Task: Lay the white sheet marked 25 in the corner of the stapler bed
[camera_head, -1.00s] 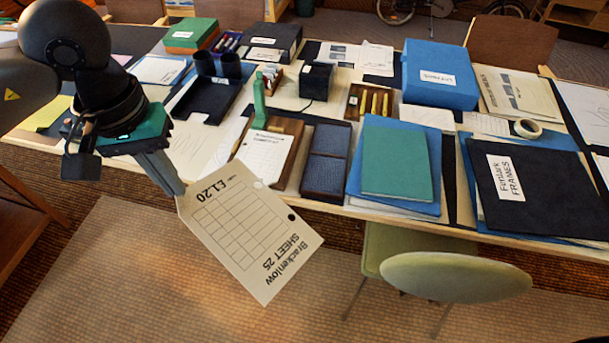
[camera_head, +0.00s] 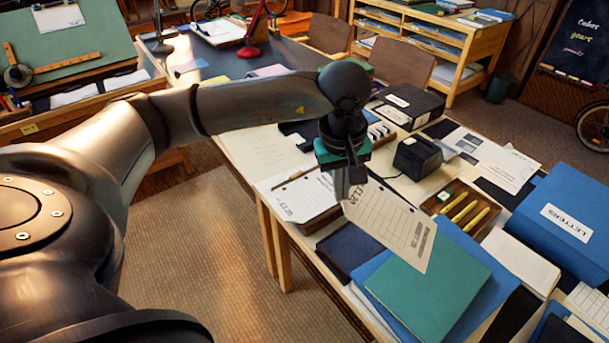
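The white sheet marked 25 (camera_head: 395,232) hangs tilted in the air above the table, with its printed grid facing me and its text upside down. My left gripper (camera_head: 351,187) is shut on one edge of it. The stapler bed, a wooden board (camera_head: 320,223), lies on the table just left of and below the sheet, with another printed sheet (camera_head: 298,197) on it. The green stapler on that bed is hidden behind my gripper now, so I cannot see the bed's corner there. My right gripper is not in view.
A dark blue-topped case (camera_head: 347,247) and a teal folder (camera_head: 430,282) on blue ones lie near the held sheet. A pencil tray (camera_head: 484,222), a black block (camera_head: 418,157) and a blue letters box (camera_head: 562,226) stand to the right.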

